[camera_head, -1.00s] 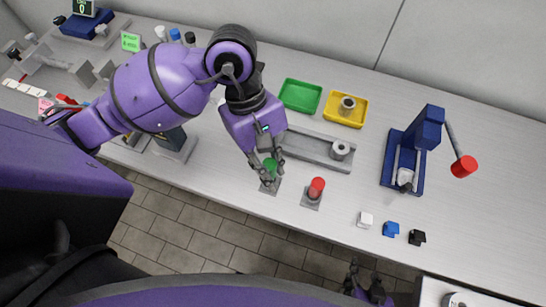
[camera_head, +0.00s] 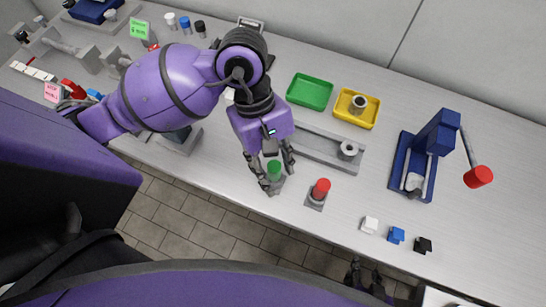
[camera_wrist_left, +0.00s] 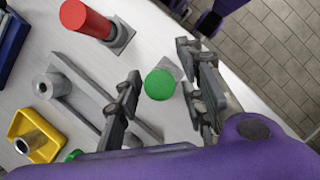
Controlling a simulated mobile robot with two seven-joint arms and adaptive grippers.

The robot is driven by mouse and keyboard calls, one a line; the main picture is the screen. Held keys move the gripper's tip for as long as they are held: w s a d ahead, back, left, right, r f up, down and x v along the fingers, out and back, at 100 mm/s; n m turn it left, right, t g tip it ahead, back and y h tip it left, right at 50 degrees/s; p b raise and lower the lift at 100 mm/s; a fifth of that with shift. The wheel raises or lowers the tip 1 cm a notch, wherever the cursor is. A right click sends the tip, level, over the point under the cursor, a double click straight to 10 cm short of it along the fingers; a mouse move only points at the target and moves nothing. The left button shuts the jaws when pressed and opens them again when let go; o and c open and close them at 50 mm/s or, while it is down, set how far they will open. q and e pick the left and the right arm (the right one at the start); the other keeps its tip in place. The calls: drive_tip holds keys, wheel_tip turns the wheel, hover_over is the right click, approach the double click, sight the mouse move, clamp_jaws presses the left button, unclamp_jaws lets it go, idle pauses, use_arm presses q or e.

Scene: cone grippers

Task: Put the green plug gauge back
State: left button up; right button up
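The green plug gauge (camera_head: 274,168) stands upright at its grey square base (camera_head: 278,185) near the table's front edge. In the left wrist view, its round green top (camera_wrist_left: 160,84) lies between the fingers, with a gap on both sides. My left gripper (camera_head: 275,172) is open around the gauge, pointing down, one finger on each side. How far the gauge sits in its base is hidden. My right gripper (camera_head: 367,278) is low in the head view, off the table's front edge, with its fingers apart and nothing visible between them.
A red plug gauge (camera_head: 321,188) stands in a similar base just right. Behind are a grey fixture (camera_head: 318,147) with a ring, a green tray (camera_head: 309,91) and a yellow tray (camera_head: 340,106) holding a metal ring. A blue press (camera_head: 425,150) stands further right.

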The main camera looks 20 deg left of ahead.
use_arm(q)
drive_tip(key=shift+w+r, duration=0.15)
drive_tip(key=shift+r, duration=0.3)
drive_tip(key=v, duration=1.1)
drive_tip(key=shift+a+r, duration=0.2)
use_arm(e)
drive_tip(key=shift+w+r, duration=0.25)
drive_tip(key=shift+w, duration=0.15)
